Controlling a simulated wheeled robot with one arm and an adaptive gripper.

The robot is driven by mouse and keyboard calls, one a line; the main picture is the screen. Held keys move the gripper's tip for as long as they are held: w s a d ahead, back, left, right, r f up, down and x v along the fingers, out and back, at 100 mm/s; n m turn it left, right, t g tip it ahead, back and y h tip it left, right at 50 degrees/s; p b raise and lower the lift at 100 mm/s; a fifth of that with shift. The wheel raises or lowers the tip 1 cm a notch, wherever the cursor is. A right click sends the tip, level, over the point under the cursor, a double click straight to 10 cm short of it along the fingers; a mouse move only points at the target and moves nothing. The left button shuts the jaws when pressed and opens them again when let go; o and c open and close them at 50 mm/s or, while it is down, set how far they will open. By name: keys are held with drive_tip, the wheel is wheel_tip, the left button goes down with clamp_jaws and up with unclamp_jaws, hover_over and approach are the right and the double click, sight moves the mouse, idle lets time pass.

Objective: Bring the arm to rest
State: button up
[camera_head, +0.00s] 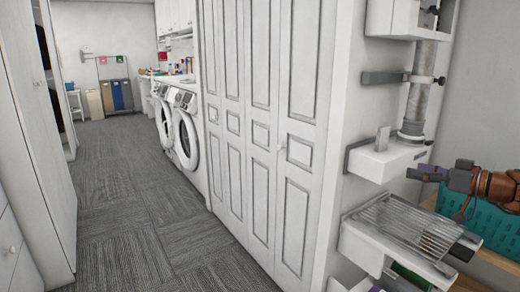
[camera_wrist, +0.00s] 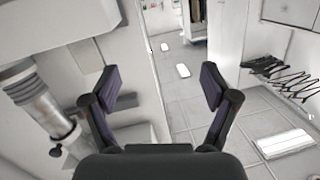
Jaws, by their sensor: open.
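My gripper (camera_head: 437,190) shows at the right of the head view, at the end of my brown and orange arm. In the wrist view my gripper (camera_wrist: 160,90) has two dark purple fingers spread wide apart. Nothing is between them, and they appear to touch nothing.
A wire rack (camera_head: 405,226) sits on a shelf left of my gripper. A grey duct (camera_head: 418,95) stands above another shelf; a similar duct (camera_wrist: 38,105) is at left in the wrist view. The carpeted aisle (camera_head: 130,190) is clear.

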drive_tip(key=s+a+f+g, duration=0.2)
drive_tip(key=a+f+g, duration=0.1)
drive_tip(key=a, duration=0.6)
drive_tip(key=s+a+f+g, duration=0.2)
drive_tip(key=a+f+g, duration=0.1)
drive_tip(key=a, duration=0.7)
drive_tip(key=s+a+f+m+g+h, duration=0.1)
drive_tip(key=s+a+f+m+g, duration=0.1)
drive_tip(key=s+a+f+g, duration=0.55)
drive_tip(key=s+a+f+m+h, duration=0.1)
drive_tip(key=s+a+f+h, duration=0.15)
drive_tip(key=s, duration=0.55)
drive_tip(key=s+a+f+m+h, duration=0.1)
drive_tip(key=s+a+f+h, duration=0.15)
drive_tip(key=s, duration=0.45)
drive_tip(key=s+d+f+m+g+h, duration=0.1)
drive_tip(key=s+d+f+h, duration=0.15)
drive_tip(key=s, duration=0.35)
drive_tip(key=s+d+f+m+g+h, duration=0.1)
drive_tip(key=s+d+f+h, duration=0.15)
drive_tip(key=s, duration=0.35)
wheel_tip(320, 180, up, 23)
drive_tip(key=s+p, duration=0.1)
drive_tip(key=p, duration=2.1)
drive_tip(key=shift+d+r+t+y, duration=0.2)
drive_tip(key=shift+d+t+y, duration=0.15)
drive_tip(key=shift+d, duration=0.1)
drive_tip(key=shift+s, duration=0.1)
drive_tip(key=shift+c, duration=0.5)
